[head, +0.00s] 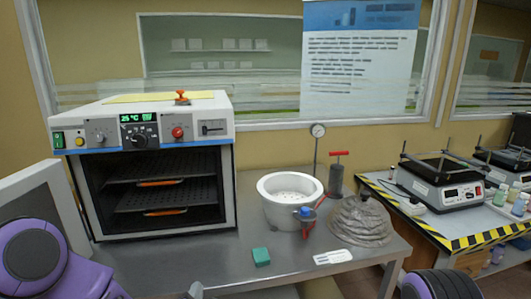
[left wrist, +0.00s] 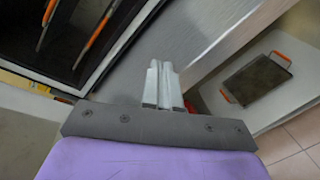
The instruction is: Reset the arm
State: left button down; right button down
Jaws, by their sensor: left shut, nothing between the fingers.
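My left arm (head: 45,262) comes in at the lower left of the head view. Its gripper (head: 195,290) just shows at the bottom edge, in front of the table. In the left wrist view the left gripper (left wrist: 163,88) has its two pale fingers together, with nothing between them. It is apart from the oven. A dark round part of my right arm (head: 442,285) shows at the lower right; the right gripper is out of view.
The oven (head: 225,190) stands open, its door (head: 28,200) swung left, with orange-handled trays (head: 160,182) inside. A tray (left wrist: 258,78) lies lower right.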

pick_arm(q)
jog(key=s+a+f+m+g, duration=0.4)
jog(key=s+f+m+g, duration=0.1)
jog(key=s+f+m, duration=0.8)
jog(key=s+a+f+m+g, duration=0.2)
jog(key=s+f, duration=0.1)
jog(key=s, duration=0.4)
jog(key=s+a+f+m+g+y, duration=0.1)
jog(key=s+a+f+m+g, duration=0.1)
jog(key=s, duration=0.5)
jog(key=s+a+f+m+g, duration=0.2)
jog(key=s+a+f+g, duration=0.1)
jog(key=s, duration=0.4)
jog(key=shift+a+f+m, duration=0.3)
jog(key=shift+a+f, duration=0.3)
jog(key=shift+f, duration=0.2)
